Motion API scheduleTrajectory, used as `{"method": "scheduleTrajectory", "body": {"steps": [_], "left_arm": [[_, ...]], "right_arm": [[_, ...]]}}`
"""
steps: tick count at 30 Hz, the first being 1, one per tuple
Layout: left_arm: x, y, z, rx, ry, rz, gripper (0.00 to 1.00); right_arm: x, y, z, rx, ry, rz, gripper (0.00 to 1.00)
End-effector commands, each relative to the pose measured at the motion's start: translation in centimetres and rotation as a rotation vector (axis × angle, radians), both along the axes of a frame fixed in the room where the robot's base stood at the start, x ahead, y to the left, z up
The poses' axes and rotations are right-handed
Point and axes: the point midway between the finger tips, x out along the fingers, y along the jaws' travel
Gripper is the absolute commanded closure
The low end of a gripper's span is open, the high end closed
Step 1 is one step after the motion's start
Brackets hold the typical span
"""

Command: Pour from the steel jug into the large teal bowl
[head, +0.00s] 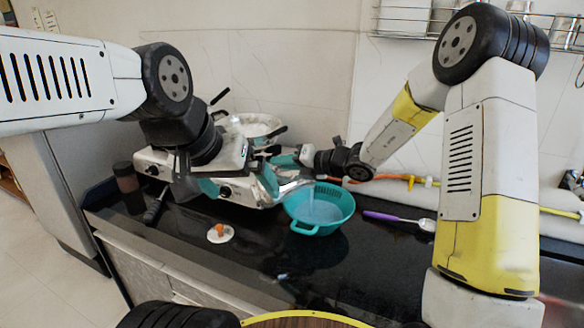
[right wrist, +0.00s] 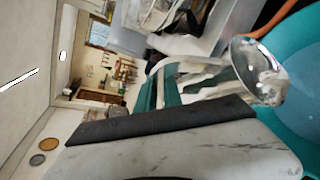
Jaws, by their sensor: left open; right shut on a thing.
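The large teal bowl (head: 339,221) stands on the dark counter, with pale bluish contents inside. The steel jug (head: 291,185) is tilted at the bowl's left rim, and a pale stream seems to fall from it into the bowl. My right gripper (head: 283,163) is shut on the jug. In the right wrist view the shiny jug (right wrist: 262,75) is beside the teal bowl (right wrist: 300,55), partly hidden by my finger. My left gripper (head: 193,190) is open, pointing down left of the jug, in front of the stove; nothing shows between its fingers.
A white stove (head: 240,193) with pans stands behind and left of the bowl. A small white dish with an orange item (head: 221,232) lies in front. A purple-handled spoon (head: 395,218) lies right of the bowl. A dark jar (head: 126,178) stands far left.

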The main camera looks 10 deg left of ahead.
Motion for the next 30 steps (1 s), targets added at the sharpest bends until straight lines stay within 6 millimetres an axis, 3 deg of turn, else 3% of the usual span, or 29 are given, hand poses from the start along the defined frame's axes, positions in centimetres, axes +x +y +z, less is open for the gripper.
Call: {"method": "scheduleTrajectory", "body": {"steps": [30], "left_arm": [[0.00, 0.00, 0.00, 0.000, 0.000, 0.000, 0.01]], "right_arm": [[0.35, -0.62, 0.78, 0.061, 0.029, 0.000, 1.00]]}}
